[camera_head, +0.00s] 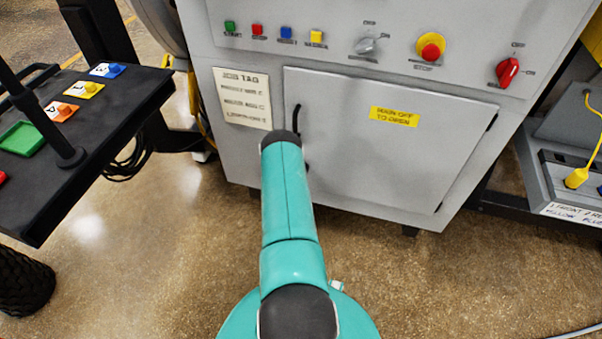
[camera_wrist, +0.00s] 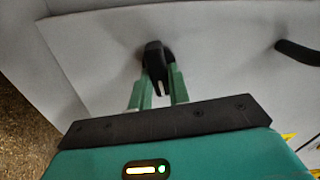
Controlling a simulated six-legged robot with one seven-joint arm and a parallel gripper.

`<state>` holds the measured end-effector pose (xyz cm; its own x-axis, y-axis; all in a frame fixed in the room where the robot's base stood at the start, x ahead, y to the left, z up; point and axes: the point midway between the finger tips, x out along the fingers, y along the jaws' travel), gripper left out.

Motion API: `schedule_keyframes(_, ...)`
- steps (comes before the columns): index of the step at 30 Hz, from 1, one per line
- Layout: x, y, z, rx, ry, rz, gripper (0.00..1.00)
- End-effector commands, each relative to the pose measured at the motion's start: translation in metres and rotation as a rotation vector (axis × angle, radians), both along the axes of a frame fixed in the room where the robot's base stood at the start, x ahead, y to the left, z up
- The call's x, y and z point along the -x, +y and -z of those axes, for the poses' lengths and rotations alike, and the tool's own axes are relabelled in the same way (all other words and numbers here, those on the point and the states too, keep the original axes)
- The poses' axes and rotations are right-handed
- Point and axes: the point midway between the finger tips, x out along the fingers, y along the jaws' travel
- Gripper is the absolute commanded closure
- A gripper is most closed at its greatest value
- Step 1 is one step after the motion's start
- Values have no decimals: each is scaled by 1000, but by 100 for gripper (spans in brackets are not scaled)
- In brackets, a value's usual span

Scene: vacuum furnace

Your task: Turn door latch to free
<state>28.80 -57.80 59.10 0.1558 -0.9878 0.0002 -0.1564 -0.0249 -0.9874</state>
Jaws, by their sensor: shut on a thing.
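The black door latch (camera_wrist: 154,56) stands out from the grey cabinet door in the wrist view, with a small pale mark at its near end. My gripper (camera_wrist: 158,88) has its two green fingers on either side of the latch and is shut on it. In the head view my arm hides the gripper and most of the latch; a small dark piece (camera_head: 306,168) shows just right of the arm. The cabinet door (camera_head: 390,155) looks closed. I cannot tell whether the latch is at its free position.
A black door handle (camera_head: 297,118) is above the latch; it also shows at right in the wrist view (camera_wrist: 298,52). A yellow label (camera_head: 393,117) reads "MAIN OFF TO OPEN". A red rotary switch (camera_head: 507,72) sits at upper right. A dark table (camera_head: 110,125) stands at left.

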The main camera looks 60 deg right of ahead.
Motion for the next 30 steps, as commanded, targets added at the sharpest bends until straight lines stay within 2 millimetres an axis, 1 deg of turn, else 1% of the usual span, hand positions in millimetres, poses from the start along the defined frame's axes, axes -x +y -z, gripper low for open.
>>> schedule_keyframes(3,0,0,0,1,-2,1,100)
schedule_keyframes(4,0,0,0,0,-2,1,80)
schedule_keyframes(7,0,0,0,0,-1,0,60)
schedule_keyframes(16,0,1,0,0,0,0,60)
schedule_keyframes(20,1,10,1,-2,0,-1,60)
schedule_keyframes(23,4,25,1,-3,1,-1,60)
schedule_keyframes(30,12,77,1,-4,2,-1,60)
